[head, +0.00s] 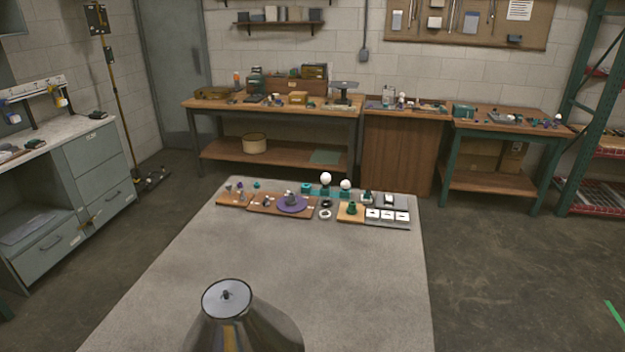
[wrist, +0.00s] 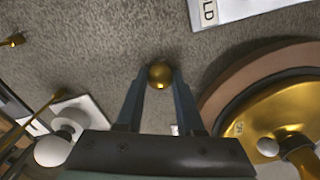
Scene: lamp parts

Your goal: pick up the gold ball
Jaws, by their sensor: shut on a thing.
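The gold ball (wrist: 160,74) is held between the tips of my gripper (wrist: 160,82) in the wrist view. Both blue-grey fingers touch it, one on each side, and the gripper is shut on it. Grey speckled surface shows behind the ball. I cannot tell how high the ball is above that surface. In the head view I cannot make out the gold ball or my gripper.
In the wrist view, a large gold disc (wrist: 268,112) lies close at right. A white card (wrist: 240,8) ending in "LD" is at top. A white ball (wrist: 53,150) and gold rod (wrist: 36,122) are at left. The grey table's (head: 330,270) front is largely clear.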

